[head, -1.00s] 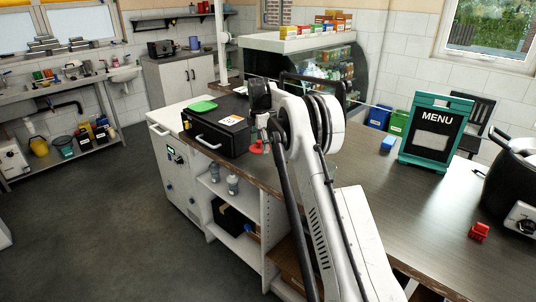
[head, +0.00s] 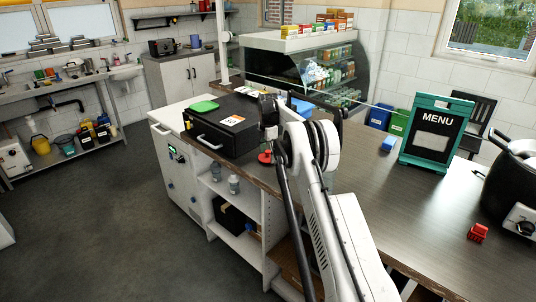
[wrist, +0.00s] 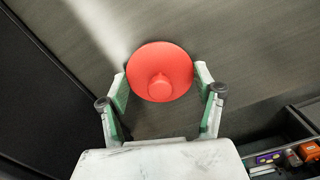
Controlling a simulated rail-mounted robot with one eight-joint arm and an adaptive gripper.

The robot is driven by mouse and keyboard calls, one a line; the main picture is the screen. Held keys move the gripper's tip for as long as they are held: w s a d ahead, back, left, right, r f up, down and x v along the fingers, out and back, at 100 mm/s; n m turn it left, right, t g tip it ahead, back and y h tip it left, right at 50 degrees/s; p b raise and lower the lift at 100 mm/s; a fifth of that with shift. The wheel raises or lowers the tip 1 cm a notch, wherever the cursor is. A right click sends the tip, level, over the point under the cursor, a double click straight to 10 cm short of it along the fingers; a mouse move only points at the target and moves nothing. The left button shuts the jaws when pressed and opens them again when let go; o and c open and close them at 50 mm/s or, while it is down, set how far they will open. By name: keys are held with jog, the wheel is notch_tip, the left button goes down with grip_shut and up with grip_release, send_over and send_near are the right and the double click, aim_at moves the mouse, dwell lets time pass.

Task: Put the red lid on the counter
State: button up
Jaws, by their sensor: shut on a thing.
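The red lid (head: 265,157) is round with a small knob on top. It is low at the counter's front edge in the head view, beside the black case (head: 222,130). In the wrist view the lid (wrist: 160,64) sits between the two green-sided fingers of my gripper (wrist: 160,77), which is shut on it. The brown counter (head: 350,185) lies beneath the lid. I cannot tell whether the lid touches the surface. My arm hides part of the counter behind it in the head view.
Right along the counter are a blue block (head: 388,144), a menu board (head: 436,135), a red item (head: 478,232) and a black pot (head: 513,185). The counter's middle right is clear. Open shelves (head: 232,205) are below.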

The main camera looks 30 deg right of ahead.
jog(key=shift+f, duration=0.15)
jog(key=o, duration=0.5)
jog(key=shift+f, duration=0.1)
jog(key=o, duration=0.4)
jog(key=shift+o, duration=0.2)
